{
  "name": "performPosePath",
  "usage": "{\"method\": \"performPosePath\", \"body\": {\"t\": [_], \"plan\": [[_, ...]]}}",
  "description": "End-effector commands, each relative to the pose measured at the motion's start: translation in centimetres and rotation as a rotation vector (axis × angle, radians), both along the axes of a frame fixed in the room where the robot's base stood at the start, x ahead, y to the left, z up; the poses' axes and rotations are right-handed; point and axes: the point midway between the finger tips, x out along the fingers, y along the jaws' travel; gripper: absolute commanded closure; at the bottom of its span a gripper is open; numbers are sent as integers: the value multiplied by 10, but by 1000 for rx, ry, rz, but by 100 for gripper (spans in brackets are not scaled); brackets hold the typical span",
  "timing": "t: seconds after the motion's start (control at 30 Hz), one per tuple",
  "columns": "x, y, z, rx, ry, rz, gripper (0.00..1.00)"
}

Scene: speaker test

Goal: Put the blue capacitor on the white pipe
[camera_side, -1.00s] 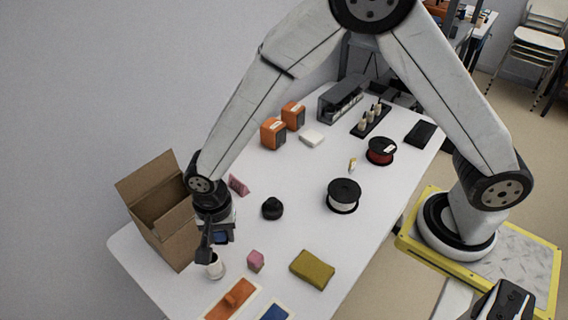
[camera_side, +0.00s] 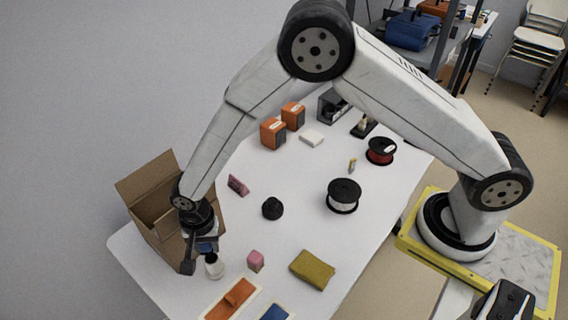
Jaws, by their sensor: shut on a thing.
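My gripper (camera_side: 196,258) is at the left end of the white table, pointing down in front of the cardboard box. It is shut on the blue capacitor (camera_side: 208,246), of which only a small blue patch shows between the dark gripper parts. The white pipe (camera_side: 214,269) is a short upright cylinder on the table, just right of the fingers. The capacitor appears above or close to the top of the pipe; I cannot tell whether they touch.
An open cardboard box (camera_side: 163,225) stands close behind my gripper. A pink block (camera_side: 256,260), a black round object (camera_side: 272,208), an olive sponge-like block (camera_side: 312,269) and an orange tray (camera_side: 217,309) are nearby. Spools (camera_side: 343,196) stand farther right.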

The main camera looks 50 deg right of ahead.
Motion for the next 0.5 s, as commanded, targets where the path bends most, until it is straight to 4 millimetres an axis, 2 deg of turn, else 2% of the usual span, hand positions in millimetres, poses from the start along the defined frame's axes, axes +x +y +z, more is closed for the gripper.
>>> {"method": "performPosePath", "body": {"t": [0.2,0.5], "plan": [[0,0,-21,-1,1,0,100],[0,0,-23,0,0,0,100]]}}
